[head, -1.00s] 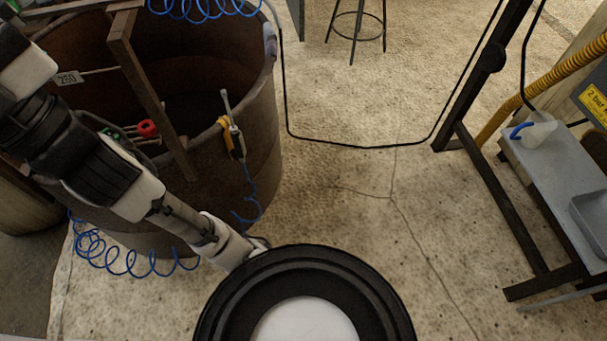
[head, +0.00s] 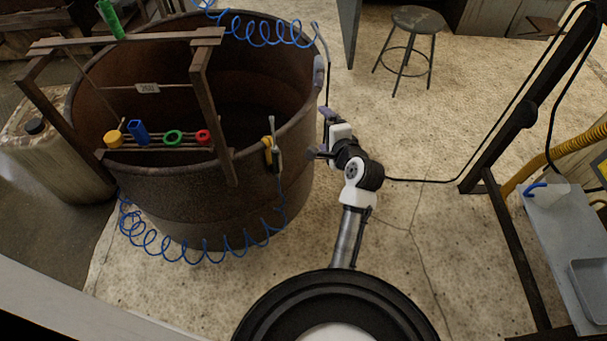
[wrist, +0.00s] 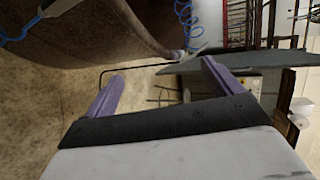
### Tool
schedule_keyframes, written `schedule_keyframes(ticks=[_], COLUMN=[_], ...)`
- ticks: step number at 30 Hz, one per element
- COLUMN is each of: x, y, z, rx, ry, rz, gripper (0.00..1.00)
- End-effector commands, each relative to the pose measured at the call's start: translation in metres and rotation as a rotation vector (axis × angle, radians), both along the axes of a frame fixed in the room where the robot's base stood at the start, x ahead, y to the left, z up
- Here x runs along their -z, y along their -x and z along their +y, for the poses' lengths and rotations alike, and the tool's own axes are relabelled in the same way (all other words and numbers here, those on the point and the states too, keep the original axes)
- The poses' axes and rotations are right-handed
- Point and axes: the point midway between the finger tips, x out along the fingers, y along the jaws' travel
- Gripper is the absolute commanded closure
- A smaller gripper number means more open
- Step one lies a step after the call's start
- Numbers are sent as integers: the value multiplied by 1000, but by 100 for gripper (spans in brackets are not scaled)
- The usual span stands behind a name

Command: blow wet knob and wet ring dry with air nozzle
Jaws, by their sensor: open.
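My gripper (head: 322,132) is open and empty, just outside the right wall of a rusty tub. Its two purple fingers stand apart in the wrist view (wrist: 160,82). A yellow-and-grey tool (head: 272,150) with a blue coiled hose hangs on the tub's near rim, left of my gripper. A grey holder or nozzle (head: 319,70) sits on the rim farther back, near another blue coil. I cannot tell which is the air nozzle. On the rail are a yellow knob (head: 113,138), a blue piece (head: 138,131), a green ring (head: 173,138) and a red round piece (head: 203,137). Wetness cannot be made out.
The rusty tub (head: 215,200) carries a wooden frame (head: 125,41) with a small numbered tag (head: 147,88). A stool (head: 418,20) stands at the back. A dark post (head: 500,120) and a grey bench (head: 565,230) are at the right.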

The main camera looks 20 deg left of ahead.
Motion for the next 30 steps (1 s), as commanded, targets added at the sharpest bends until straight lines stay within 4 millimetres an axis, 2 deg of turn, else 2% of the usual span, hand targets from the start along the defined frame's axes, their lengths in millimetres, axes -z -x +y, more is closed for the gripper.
schedule_keyframes(ticks=[1,3,6,9,12,17,23,30], x=[26,53,84,105,117,125,132,141], y=[12,28,50,69,80,86,77,57], z=[7,17,27,33,34,37,51,81], rx=[5,22,58,96,126,146,143,142], ry=[-141,-352,-619,-826,-963,-1050,-1051,-1049], rz=[127,308,551,751,885,971,972,969], gripper=[9,9,9,9,9,9,9,9])
